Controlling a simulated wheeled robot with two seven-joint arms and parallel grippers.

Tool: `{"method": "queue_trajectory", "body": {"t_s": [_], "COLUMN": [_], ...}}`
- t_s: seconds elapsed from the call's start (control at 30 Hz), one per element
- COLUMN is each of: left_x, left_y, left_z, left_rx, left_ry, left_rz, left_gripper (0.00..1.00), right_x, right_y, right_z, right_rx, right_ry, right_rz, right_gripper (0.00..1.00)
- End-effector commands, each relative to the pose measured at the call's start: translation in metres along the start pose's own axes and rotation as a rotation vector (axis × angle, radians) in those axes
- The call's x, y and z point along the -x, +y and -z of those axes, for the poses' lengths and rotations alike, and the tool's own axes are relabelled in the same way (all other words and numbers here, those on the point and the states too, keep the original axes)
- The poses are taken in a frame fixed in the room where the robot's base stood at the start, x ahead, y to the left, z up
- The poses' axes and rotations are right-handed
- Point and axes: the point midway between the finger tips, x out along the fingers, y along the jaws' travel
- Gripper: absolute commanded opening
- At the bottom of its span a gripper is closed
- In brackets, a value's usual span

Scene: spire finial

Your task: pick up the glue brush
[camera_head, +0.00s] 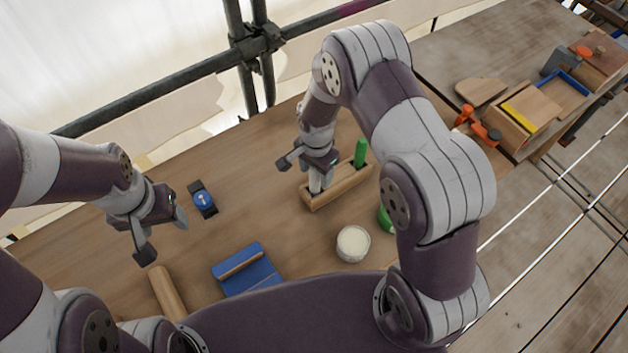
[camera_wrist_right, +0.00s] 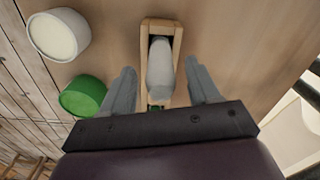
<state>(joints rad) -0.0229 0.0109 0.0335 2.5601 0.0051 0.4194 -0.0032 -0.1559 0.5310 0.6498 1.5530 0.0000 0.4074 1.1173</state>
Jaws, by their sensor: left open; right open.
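A wooden holder (camera_head: 345,188) stands on the bench with two upright handles in it. One is a green handle (camera_head: 361,152) at its right end; the other is a pale grey handle (camera_head: 315,184) at its left end. I cannot tell for sure which is the glue brush. My right gripper (camera_head: 308,164) is open above the left end. In the right wrist view the pale handle (camera_wrist_right: 160,68) lies between the open fingers, with no clear contact, and the green one is mostly hidden. My left gripper (camera_head: 163,234) is open and empty over the bench at left.
A pot of white stuff (camera_head: 353,244) and a green round thing (camera_wrist_right: 83,96) stand near the holder. A blue tray-like piece (camera_head: 246,270), a wooden cylinder (camera_head: 166,293) and a dark strap with a blue disc (camera_head: 203,199) lie left. Scaffold poles run behind the bench.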

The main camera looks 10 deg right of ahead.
Motion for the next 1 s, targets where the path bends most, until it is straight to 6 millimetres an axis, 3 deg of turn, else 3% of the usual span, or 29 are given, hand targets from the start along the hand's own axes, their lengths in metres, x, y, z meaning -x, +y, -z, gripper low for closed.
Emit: {"method": "queue_trajectory", "body": {"t_s": [0.07,0.2,0.43,0.6,0.63,0.87,1.0], "left_x": [0.014,0.016,0.014,0.014,0.014,0.014,0.008], "left_y": [0.000,0.000,0.000,0.000,0.000,0.000,0.000], "left_z": [0.002,0.002,0.002,0.002,0.002,0.002,0.001], "left_rx": [0.000,0.000,0.000,0.000,0.000,0.000,0.000], "left_ry": [0.001,0.001,0.000,0.000,0.000,0.001,0.001], "left_rz": [0.000,0.000,0.000,0.000,0.000,0.000,0.000], "left_gripper": [0.60,0.60,0.60,0.60,0.60,0.60,0.60], "right_x": [-0.010,-0.032,-0.036,-0.036,-0.036,-0.035,-0.019], "right_y": [-0.001,-0.002,-0.002,-0.002,-0.002,-0.002,-0.004], "right_z": [-0.005,-0.004,-0.004,-0.004,-0.004,-0.004,-0.003], "right_rx": [0.002,0.001,0.001,0.001,0.001,0.001,0.001], "right_ry": [-0.002,-0.001,0.000,0.000,0.000,0.000,0.002], "right_rz": [-0.005,-0.002,0.000,0.000,0.000,0.001,0.005], "right_gripper": [0.61,0.61,0.61,0.05,0.00,0.00,0.00]}}
